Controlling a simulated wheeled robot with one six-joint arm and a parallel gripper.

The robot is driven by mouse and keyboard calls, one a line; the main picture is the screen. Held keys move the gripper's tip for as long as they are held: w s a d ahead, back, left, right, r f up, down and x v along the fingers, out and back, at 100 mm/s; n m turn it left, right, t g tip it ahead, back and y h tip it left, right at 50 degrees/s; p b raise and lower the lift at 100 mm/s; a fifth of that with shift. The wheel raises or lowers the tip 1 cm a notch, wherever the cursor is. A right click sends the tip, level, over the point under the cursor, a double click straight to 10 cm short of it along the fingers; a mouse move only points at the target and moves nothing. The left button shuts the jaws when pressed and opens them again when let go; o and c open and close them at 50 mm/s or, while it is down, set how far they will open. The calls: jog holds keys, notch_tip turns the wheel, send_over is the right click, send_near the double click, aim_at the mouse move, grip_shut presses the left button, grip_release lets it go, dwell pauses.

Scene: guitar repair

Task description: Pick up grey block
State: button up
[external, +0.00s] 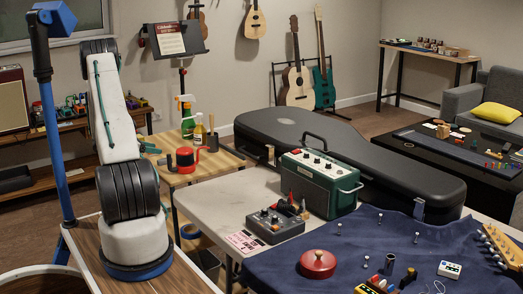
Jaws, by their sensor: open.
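I cannot make out the grey block for certain. A small dark grey upright piece (212,142) stands on the wooden side table (222,160), beside a bottle; its shape is too small to tell. A dark piece (408,278) also lies on the navy cloth (345,240) at the front right, and I cannot tell what it is. My arm rises at the left, with white links and black ribbed joints. My gripper is not visible in this view.
A green amplifier (318,182) and a grey pedal box (275,222) stand on the pale table (235,190). A long black guitar case (350,150) lies behind them. A red round tin (318,264) sits on the cloth. The side table also holds spray and sauce-like bottles.

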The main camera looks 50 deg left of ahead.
aim_at(160, 160)
jog(key=s+a+f, duration=0.1)
jog(key=s+f, duration=0.2)
jog(key=shift+n+y, duration=0.3)
jog(key=shift+n, duration=0.1)
jog(key=x, duration=0.7)
jog(key=shift+f, duration=0.2)
grip_shut()
